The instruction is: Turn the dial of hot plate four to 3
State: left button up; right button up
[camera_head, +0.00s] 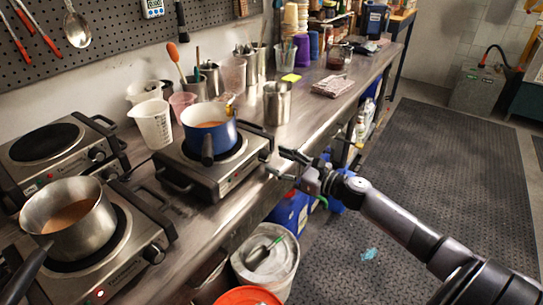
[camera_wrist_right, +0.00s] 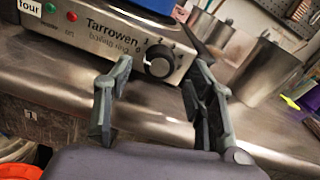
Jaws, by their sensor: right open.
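Hot plate four (camera_head: 196,180) is a steel unit on the bench, carrying a blue pot (camera_head: 208,135). In the right wrist view its front panel (camera_wrist_right: 100,40) shows a label ending in "our", a green and a red light, and the word "Tarrowen". Its round dial (camera_wrist_right: 159,64) is dark-rimmed with a grey face, beside a printed 0; its exact setting is hard to read. My right gripper (camera_head: 279,163) is open in front of the panel's right end. In the wrist view its fingers (camera_wrist_right: 164,72) stand on either side of the dial, apparently without touching it. My left gripper is out of view.
Two other hot plates stand to the left, the nearer with a steel pot (camera_head: 68,218) of brown liquid. A steel cup (camera_head: 277,103) and a white jug (camera_head: 152,124) stand near hot plate four. A white bucket (camera_head: 266,268) is below the bench edge.

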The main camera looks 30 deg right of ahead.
aim_at(269, 157)
jog(key=shift+x, duration=1.5)
jog(key=shift+c, duration=0.4)
jog(key=c, duration=1.1)
